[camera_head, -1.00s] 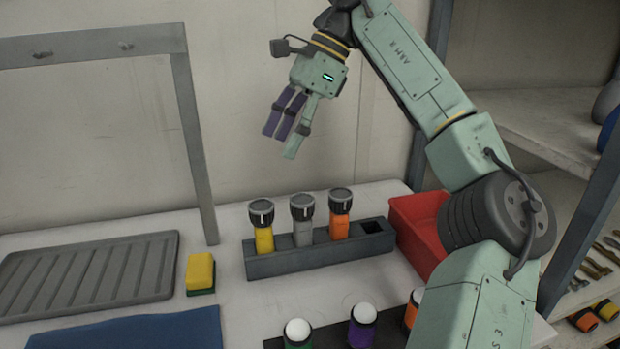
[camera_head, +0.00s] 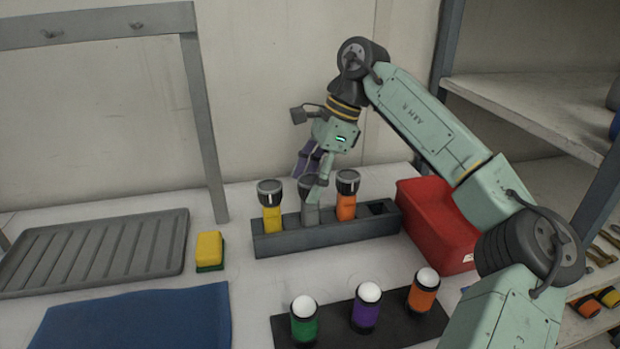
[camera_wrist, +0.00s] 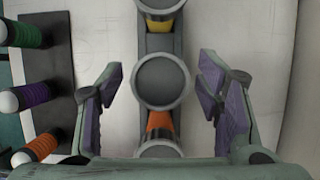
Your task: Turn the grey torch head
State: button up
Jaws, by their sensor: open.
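The grey torch (camera_head: 310,212) stands upright in the middle of a dark grey rack (camera_head: 330,238), between the yellow torch (camera_head: 271,208) and the orange torch (camera_head: 346,197). My gripper (camera_head: 314,188) is at the grey torch's head and partly covers it in the head view. In the wrist view the round dark grey head (camera_wrist: 162,82) lies between my two open purple-padded fingers, with a visible gap on each side. The yellow torch (camera_wrist: 160,24) and the orange torch (camera_wrist: 160,125) show above and below it there.
Green, purple (camera_head: 365,312) and orange torches with white domes stand on a dark strip in front. A red bin (camera_head: 438,222) is right of the rack. A yellow-green sponge (camera_head: 209,250), ridged tray (camera_head: 95,255) and blue cloth (camera_head: 135,322) lie left. The rack's right end slot is empty.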

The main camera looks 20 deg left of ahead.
jog(key=shift+f, duration=0.1)
jog(key=shift+c, duration=0.5)
jog(key=c, duration=1.1)
